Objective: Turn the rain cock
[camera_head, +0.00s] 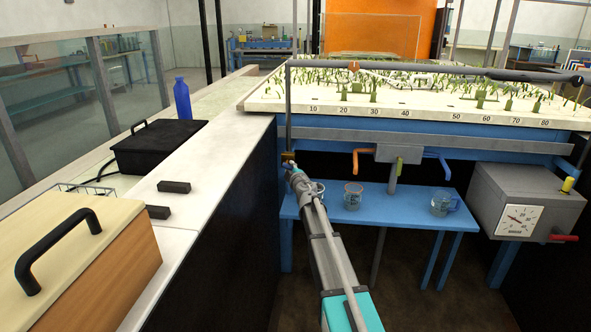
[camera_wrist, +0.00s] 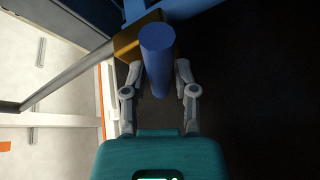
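The rain cock (camera_head: 288,157) is a small brass fitting at the foot of the thin dark upright pipe, at the left end of the flume bench. In the wrist view its brass body (camera_wrist: 127,46) lies at the top centre, and a blue cylindrical handle (camera_wrist: 157,62) comes from it towards the camera. My gripper (camera_head: 291,166) is right at the cock. In the wrist view my gripper (camera_wrist: 158,70) is open, with one grey finger on each side of the blue handle. Whether the fingertips touch it is unclear. The far part of the cock is hidden behind the handle.
Glass beakers (camera_head: 352,190) stand on a low blue bench (camera_head: 400,195). A grey dial box (camera_head: 525,200) is right. A white counter edge (camera_head: 215,165) lies close left.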

